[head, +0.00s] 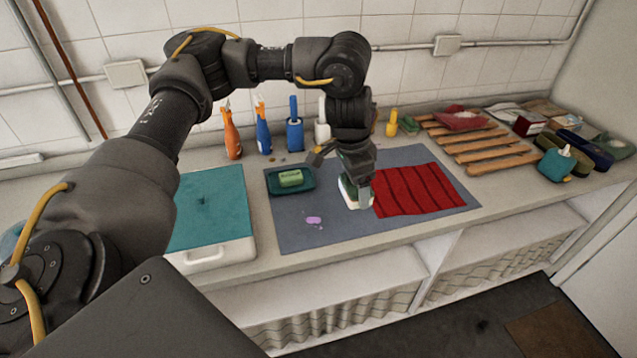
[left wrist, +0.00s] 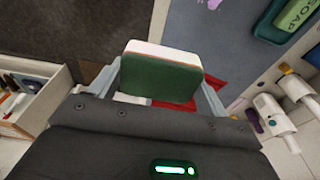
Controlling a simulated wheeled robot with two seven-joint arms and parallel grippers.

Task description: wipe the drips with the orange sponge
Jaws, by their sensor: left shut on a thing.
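My left gripper (head: 357,192) is shut on a green-and-white block-like sponge (head: 349,194), above or on the grey mat beside the red cloth. In the left wrist view the sponge (left wrist: 160,78) sits between both fingers, its broad green face towards the camera and a pale edge behind. No orange sponge can be made out. A pinkish-purple patch (head: 314,220) with small pale spots beside it lies on the mat (head: 295,238), left of the gripper. Whether the sponge touches the mat is unclear. My right gripper is not in view.
A green soap bar (head: 290,178) lies in a teal dish (head: 273,184). A striped red cloth (head: 420,190) covers the mat's right part. Several bottles, including an orange one (head: 231,137), stand behind. A wooden rack (head: 486,154) is at right, a teal-lidded white box (head: 215,250) at left.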

